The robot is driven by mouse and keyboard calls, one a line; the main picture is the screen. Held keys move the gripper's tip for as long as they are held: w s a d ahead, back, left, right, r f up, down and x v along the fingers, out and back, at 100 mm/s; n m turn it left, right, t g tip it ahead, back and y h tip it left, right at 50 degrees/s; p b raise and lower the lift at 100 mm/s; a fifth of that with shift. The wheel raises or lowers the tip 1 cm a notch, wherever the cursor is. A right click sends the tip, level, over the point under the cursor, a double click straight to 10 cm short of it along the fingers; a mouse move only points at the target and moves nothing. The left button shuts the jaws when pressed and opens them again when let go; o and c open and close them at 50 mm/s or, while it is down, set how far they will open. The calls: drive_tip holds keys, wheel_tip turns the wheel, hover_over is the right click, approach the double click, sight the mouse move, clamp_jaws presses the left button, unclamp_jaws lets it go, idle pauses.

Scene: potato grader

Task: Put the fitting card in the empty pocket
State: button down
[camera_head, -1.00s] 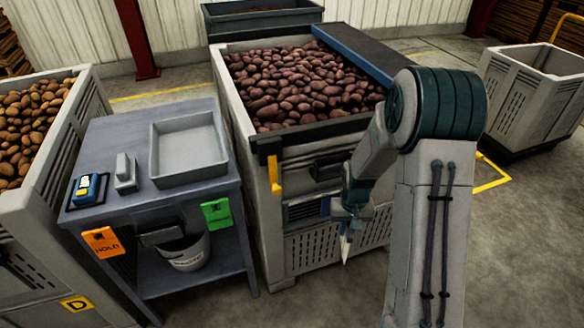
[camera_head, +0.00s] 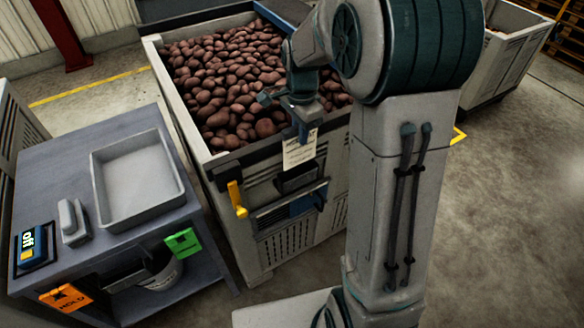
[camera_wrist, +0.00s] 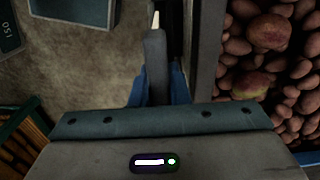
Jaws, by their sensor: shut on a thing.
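Open floor lies right.

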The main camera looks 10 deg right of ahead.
sight(299, 148)
drive_tip(key=shift+w, duration=0.35)
drive_tip(key=f, duration=0.6)
drive_tip(key=shift+s+a+p, duration=0.1)
drive_tip(key=shift+s+p, duration=0.1)
drive_tip(key=shift+p, duration=0.1)
drive_tip(key=shift+f, duration=1.65)
drive_tip(key=shift+f, duration=0.1)
drive_tip(key=shift+f, duration=0.15)
drive_tip(key=c, duration=1.4)
unclamp_jaws()
drive_tip(key=shift+r, duration=0.25)
